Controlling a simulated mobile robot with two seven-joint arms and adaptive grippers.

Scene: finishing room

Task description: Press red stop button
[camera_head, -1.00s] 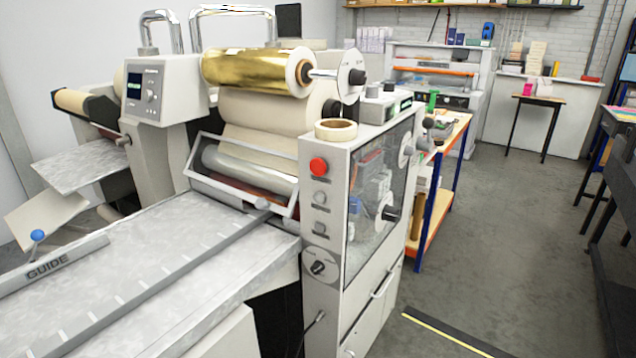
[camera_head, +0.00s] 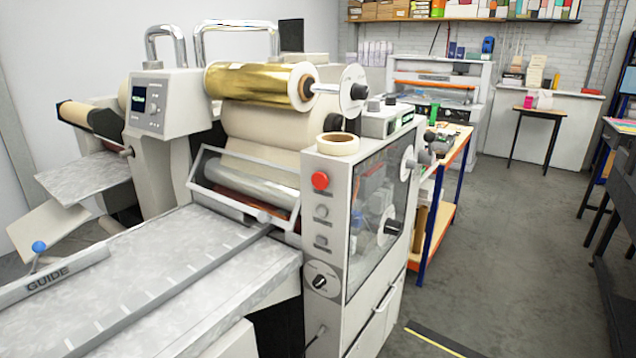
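The red stop button (camera_head: 320,180) is a round red knob at the top of the narrow front panel of the laminating machine's grey cabinet (camera_head: 322,262). Below it on the same panel are two grey buttons (camera_head: 321,212) and a black rotary switch (camera_head: 320,281). A roll of tape (camera_head: 338,144) lies on top of the cabinet, just above the red button. Nothing covers the button. Neither of my grippers shows in the head view.
The machine's feed table (camera_head: 185,265) with a guide bar (camera_head: 55,277) fills the lower left. A gold foil roll (camera_head: 255,82) sits above the cabinet's left side. A wooden-topped bench (camera_head: 450,140) stands behind the cabinet. The grey floor (camera_head: 500,240) at right is open.

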